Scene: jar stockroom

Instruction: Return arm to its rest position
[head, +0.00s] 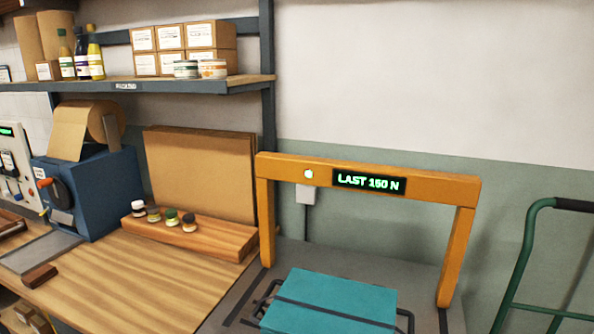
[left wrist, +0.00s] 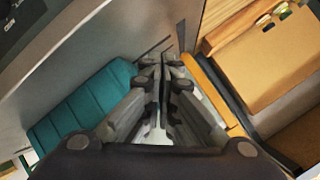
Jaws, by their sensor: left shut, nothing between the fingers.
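My left gripper (left wrist: 160,75) is shut and empty in the left wrist view. It hangs over the grey surface beside the teal box. The teal box (head: 331,299) lies in front of the orange frame, with a dark strap across it, in the head view. It also shows at the left of the left wrist view (left wrist: 84,109). Neither of my arms shows in the head view, and my right gripper is in neither view.
A wooden rack (head: 200,238) with several small jars is on the bench (head: 115,277) at left. A green trolley handle (head: 521,262) is at right.

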